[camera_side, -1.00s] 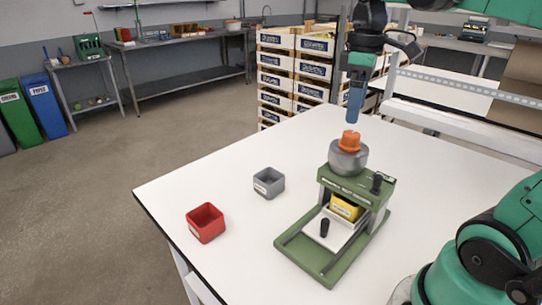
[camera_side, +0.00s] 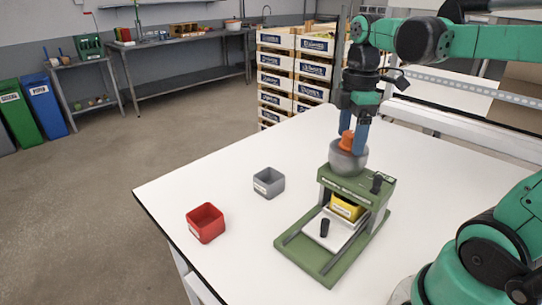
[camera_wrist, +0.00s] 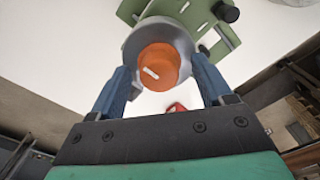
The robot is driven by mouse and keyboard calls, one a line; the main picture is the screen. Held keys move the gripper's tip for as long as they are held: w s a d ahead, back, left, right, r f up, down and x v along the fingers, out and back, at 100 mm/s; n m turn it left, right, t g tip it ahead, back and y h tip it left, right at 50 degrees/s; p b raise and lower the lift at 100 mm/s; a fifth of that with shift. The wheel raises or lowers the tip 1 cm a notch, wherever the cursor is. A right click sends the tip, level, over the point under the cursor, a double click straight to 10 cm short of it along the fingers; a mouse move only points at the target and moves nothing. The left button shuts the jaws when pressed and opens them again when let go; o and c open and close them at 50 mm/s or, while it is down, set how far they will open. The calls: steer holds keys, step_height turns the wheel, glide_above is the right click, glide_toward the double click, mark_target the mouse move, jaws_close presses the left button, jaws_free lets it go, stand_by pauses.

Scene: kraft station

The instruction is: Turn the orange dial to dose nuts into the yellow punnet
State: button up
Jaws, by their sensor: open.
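The orange dial (camera_side: 347,140) sits on top of the grey hopper (camera_side: 346,160) of the green dispenser (camera_side: 333,267). In the wrist view the dial (camera_wrist: 158,66) shows a white mark on its top. My gripper (camera_side: 354,138) points down over the hopper, its blue fingers on either side of the dial. In the wrist view my gripper (camera_wrist: 162,80) is open, with gaps between the fingers and the dial. The yellow punnet (camera_side: 346,208) is under the hopper, inside the dispenser; its contents are hidden.
A grey bin (camera_side: 268,183) and a red bin (camera_side: 205,223) stand on the white table (camera_side: 260,225) left of the dispenser. A black knob (camera_side: 377,183) sticks up on the dispenser's right side. Stacked crates (camera_side: 295,75) stand behind the table.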

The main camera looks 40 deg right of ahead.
steer(key=shift+c, duration=0.2)
jaws_close()
steer(key=shift+m, duration=0.4)
steer(key=m, duration=0.3)
steer(key=shift+m, duration=0.4)
steer(key=m, duration=0.9)
steer(key=shift+d+m, duration=0.1)
steer(key=shift+m, duration=1.9)
